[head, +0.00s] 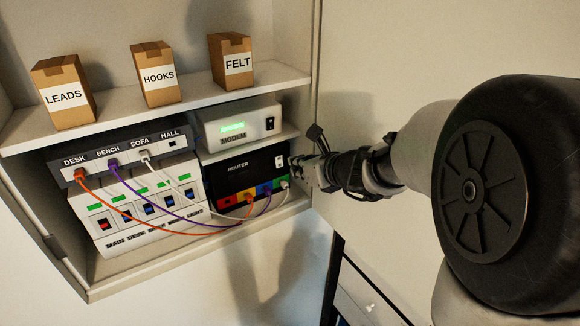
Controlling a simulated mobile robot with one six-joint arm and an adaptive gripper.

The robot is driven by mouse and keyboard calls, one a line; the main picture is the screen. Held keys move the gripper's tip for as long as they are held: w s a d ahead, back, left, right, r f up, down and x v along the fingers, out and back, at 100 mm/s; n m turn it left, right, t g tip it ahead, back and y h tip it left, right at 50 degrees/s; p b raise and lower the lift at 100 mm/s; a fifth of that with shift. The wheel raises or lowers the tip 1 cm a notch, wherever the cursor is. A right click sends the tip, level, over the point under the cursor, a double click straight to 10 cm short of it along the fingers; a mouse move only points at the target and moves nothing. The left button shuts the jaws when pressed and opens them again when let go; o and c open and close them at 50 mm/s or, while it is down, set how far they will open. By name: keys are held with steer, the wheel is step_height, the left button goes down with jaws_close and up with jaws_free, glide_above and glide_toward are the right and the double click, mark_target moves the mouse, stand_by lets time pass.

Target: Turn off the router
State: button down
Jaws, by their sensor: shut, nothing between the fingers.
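The router (255,178) is a black box labelled ROUTER on the lower shelf, at the right end of the cabinet. A small white switch (279,161) sits at the upper right of its front. The switch position is too small to tell. Coloured ports run along its lower edge, with cables plugged in. My gripper (294,168) is shut and empty, with its tips close to the right end of the router's front, just right of the switch. I cannot tell whether the tips touch it.
A white modem (237,124) with a lit green display stands above the router. A dark panel (128,151) and a white switch block (140,207) stand left. Orange, purple and white cables droop across the front. Boxes LEADS (65,95), HOOKS (157,76) and FELT (231,62) stand on the upper shelf.

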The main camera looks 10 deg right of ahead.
steer(key=shift+w+r+p+v, duration=0.35)
steer(key=shift+r+p+v, duration=0.2)
steer(key=shift+v, duration=2.3)
steer(key=s+a+f+n+g+y+b, duration=0.1)
steer(key=s+a+f+n+g+b, duration=0.2)
steer(key=s+a+f+n+b, duration=0.45)
steer(key=s+a+f+n+g+b, duration=0.2)
steer(key=s+a+f+n+b, duration=0.2)
steer(key=s+f+n+b, duration=0.55)
steer(key=s+d+f+n+g+h+b, duration=0.2)
steer(key=s+d+f+n+h+b, duration=0.2)
steer(key=s+d+f+n+b, duration=0.3)
steer(key=s+f+n, duration=0.4)
steer(key=f+n, duration=0.1)
steer(key=n, duration=0.3)
steer(key=shift+s+d+h+b, duration=0.2)
steer(key=shift+s+h+b, duration=0.05)
steer(key=shift+h+b, duration=0.15)
